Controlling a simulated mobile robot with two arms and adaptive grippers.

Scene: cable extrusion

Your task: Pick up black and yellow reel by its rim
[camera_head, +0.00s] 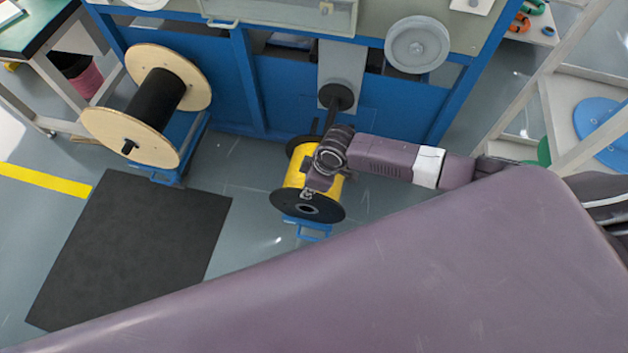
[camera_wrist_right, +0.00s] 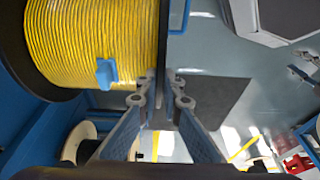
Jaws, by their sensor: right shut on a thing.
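The black and yellow reel (camera_head: 294,178) stands in front of the blue machine in the head view, with yellow cable wound between two black flanges. Its yellow winding (camera_wrist_right: 85,35) fills the upper left of the right wrist view, with a thin black rim (camera_wrist_right: 163,45) seen edge-on. My right gripper (camera_head: 307,191) reaches over the reel from the right. In the right wrist view its two fingertips (camera_wrist_right: 163,92) lie on either side of the black rim, shut on it. My left gripper is not in view.
A blue support (camera_head: 309,228) shows under the reel. A wooden-flanged reel with a black core (camera_head: 132,135) stands at left, beside a dark floor mat (camera_head: 130,245). The blue machine (camera_head: 285,95) is close behind. A shelf rack (camera_head: 560,115) stands at right.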

